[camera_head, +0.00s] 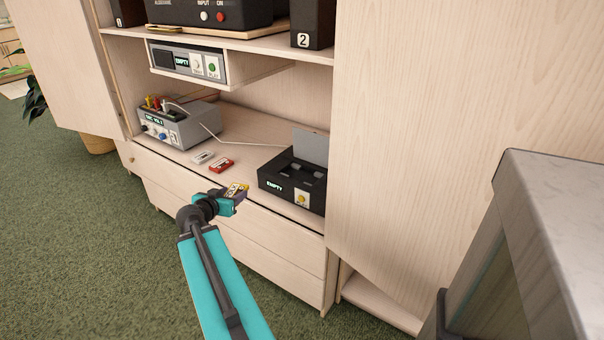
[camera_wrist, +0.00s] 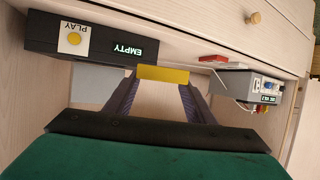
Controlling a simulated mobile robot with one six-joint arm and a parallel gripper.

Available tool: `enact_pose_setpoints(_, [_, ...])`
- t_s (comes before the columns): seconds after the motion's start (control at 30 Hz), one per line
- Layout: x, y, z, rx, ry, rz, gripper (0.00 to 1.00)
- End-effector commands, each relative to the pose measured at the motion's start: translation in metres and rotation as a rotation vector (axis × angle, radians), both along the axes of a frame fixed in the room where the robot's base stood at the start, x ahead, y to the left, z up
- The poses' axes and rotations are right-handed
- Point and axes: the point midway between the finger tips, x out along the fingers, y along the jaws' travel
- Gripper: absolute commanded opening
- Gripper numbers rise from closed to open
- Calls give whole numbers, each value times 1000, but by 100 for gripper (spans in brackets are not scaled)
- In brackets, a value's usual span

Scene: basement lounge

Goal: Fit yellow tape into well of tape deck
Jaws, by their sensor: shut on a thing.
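My gripper (camera_head: 236,199) is shut on the yellow tape (camera_head: 238,189), held in front of the cabinet shelf's edge. In the wrist view the yellow tape (camera_wrist: 163,74) spans the two fingertips. The black tape deck (camera_head: 285,178) stands on the shelf to the right of my gripper. Its grey lid (camera_head: 311,146) is raised, and its display reads EMPTY. The well lies under the open lid, but its inside is only partly visible. The deck's front (camera_wrist: 85,38) also shows in the wrist view, with a yellow PLAY button (camera_wrist: 74,39).
A red tape (camera_head: 221,166) and a white tape (camera_head: 203,158) lie on the shelf left of the deck. A grey box with knobs and cables (camera_head: 177,124) stands farther left. Another EMPTY unit (camera_head: 187,61) hangs above. A cabinet panel (camera_head: 460,120) bounds the right side.

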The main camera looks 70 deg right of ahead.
Motion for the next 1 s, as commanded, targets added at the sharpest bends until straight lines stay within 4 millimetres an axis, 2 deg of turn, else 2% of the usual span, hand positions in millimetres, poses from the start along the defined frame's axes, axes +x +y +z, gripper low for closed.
enact_pose_setpoints(0.03, [-22,-12,6,0,1,-48,27])
enact_pose_setpoints(0.2, [-84,-41,12,-2,0,-188,27])
enact_pose_setpoints(0.4, [-141,-62,17,-1,-1,-310,27])
enact_pose_setpoints(0.5, [-156,-67,19,-2,-1,-341,27])
enact_pose_setpoints(0.6, [-163,-69,19,-2,-1,-355,27])
enact_pose_setpoints(1.0, [-165,-70,18,-2,-2,-358,27])
